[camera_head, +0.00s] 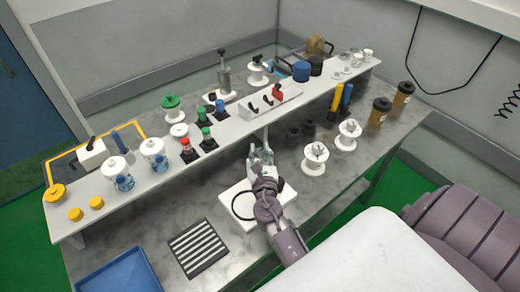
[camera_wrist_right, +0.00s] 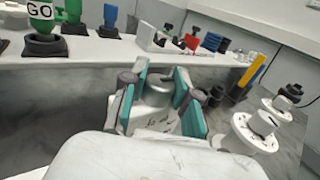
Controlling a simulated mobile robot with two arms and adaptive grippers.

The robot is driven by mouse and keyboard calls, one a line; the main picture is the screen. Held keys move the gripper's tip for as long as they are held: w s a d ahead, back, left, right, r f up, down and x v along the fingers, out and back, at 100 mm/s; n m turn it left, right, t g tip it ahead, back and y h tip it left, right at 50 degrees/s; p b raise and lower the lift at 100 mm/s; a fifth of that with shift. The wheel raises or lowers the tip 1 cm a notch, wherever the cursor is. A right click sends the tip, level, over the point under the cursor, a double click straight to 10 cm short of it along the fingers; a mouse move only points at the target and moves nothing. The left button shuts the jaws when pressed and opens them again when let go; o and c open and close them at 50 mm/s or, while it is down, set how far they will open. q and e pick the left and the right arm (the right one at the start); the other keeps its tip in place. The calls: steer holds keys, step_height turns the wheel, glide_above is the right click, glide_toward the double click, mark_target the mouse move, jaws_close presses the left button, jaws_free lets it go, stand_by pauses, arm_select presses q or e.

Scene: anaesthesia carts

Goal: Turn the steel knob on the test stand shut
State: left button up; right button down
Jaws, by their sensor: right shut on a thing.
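The test stand (camera_head: 236,194) is a white block on the grey worktop below the raised shelf, with a dark ring or hose at its left side. My right gripper (camera_head: 262,158) reaches over it from the front. In the right wrist view, the steel knob (camera_wrist_right: 158,89) is a short grey cylinder between the teal-padded fingers of the right gripper (camera_wrist_right: 163,86), which are shut on it. In the head view the gripper largely hides the knob. The knob's turned position cannot be told. My left gripper is not in view.
The raised shelf (camera_head: 130,203) behind carries jars, coloured knobs and a white switch box (camera_head: 256,108). White flanged fittings (camera_head: 315,157) stand to the right on the worktop. A striped black pad (camera_head: 198,249) and a blue tray (camera_head: 118,277) lie at front left.

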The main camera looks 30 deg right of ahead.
steer(key=shift+h, duration=0.3)
steer(key=c, duration=0.8)
jaws_free()
steer(key=shift+c, duration=0.2)
steer(key=shift+s, duration=0.1)
steer(key=v, duration=1.1)
steer(key=shift+s+a, duration=0.3)
